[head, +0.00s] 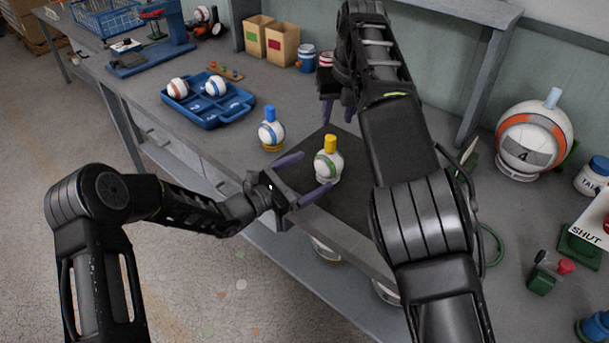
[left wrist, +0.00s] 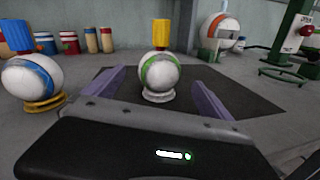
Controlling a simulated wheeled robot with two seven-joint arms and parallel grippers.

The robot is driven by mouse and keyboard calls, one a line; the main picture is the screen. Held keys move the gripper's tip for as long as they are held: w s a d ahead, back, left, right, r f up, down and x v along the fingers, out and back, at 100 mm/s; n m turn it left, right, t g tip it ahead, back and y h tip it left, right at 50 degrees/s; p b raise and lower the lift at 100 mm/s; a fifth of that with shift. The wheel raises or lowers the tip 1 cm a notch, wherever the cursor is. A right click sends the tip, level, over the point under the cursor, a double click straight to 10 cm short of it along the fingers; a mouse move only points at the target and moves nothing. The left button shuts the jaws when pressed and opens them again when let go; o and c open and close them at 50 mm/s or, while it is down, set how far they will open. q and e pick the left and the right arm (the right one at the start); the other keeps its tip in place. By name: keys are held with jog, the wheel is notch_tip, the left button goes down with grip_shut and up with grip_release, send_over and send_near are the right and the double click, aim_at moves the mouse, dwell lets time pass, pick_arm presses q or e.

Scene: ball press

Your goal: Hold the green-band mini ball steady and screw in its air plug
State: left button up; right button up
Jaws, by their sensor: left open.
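The green-band mini ball (head: 328,168) sits upright on a small pale ring stand on the dark mat (head: 350,205). It also shows in the left wrist view (left wrist: 159,74). The yellow air plug (head: 330,144) stands upright on its top; how deep it sits I cannot tell. My left gripper (head: 318,170) is open, its purple fingers low on either side of the ball's near side, with gaps to the ball in the left wrist view. My right gripper (head: 338,113) is above the mat's far side, away from the plug, its fingers apart and empty.
A blue-band ball (head: 271,133) with a blue plug stands on a yellow ring just left of the mat. A blue tray (head: 208,103) with two balls lies farther left. A large orange-band ball (head: 534,140) and a green press stand (left wrist: 292,40) are on the right.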

aim_at(328, 163)
pick_arm(q)
jog(key=x, duration=0.6)
jog(key=shift+w+d, duration=0.2)
jog(key=shift+d, duration=0.05)
